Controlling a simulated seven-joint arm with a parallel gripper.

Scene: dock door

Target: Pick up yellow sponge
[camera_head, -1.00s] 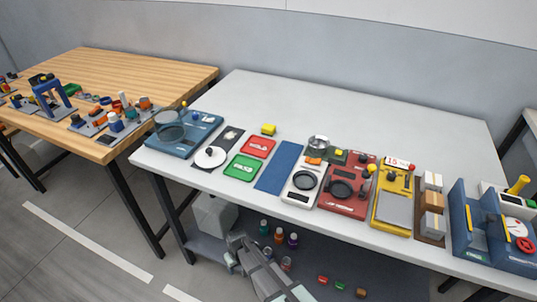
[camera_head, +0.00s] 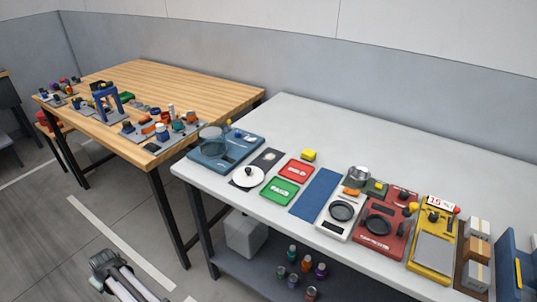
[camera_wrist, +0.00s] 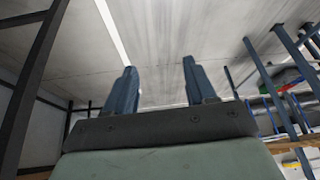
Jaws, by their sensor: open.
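The yellow sponge (camera_head: 309,155), a small yellow block, lies on the light grey table (camera_head: 400,150), just behind the red tray (camera_head: 295,170). My gripper (camera_head: 103,258) is at the lower left of the head view, over the floor, low and well away from the sponge. In the wrist view my gripper (camera_wrist: 159,68) shows two dark blue fingers, apart, with nothing between them. The sponge does not show in the wrist view.
A green tray (camera_head: 281,190), a blue mat (camera_head: 315,193), a scale (camera_head: 340,214) and a blue basin unit (camera_head: 226,148) line the table's front. Bottles (camera_head: 292,265) stand on the lower shelf. A wooden table (camera_head: 180,90) stands left. The grey table's back is clear.

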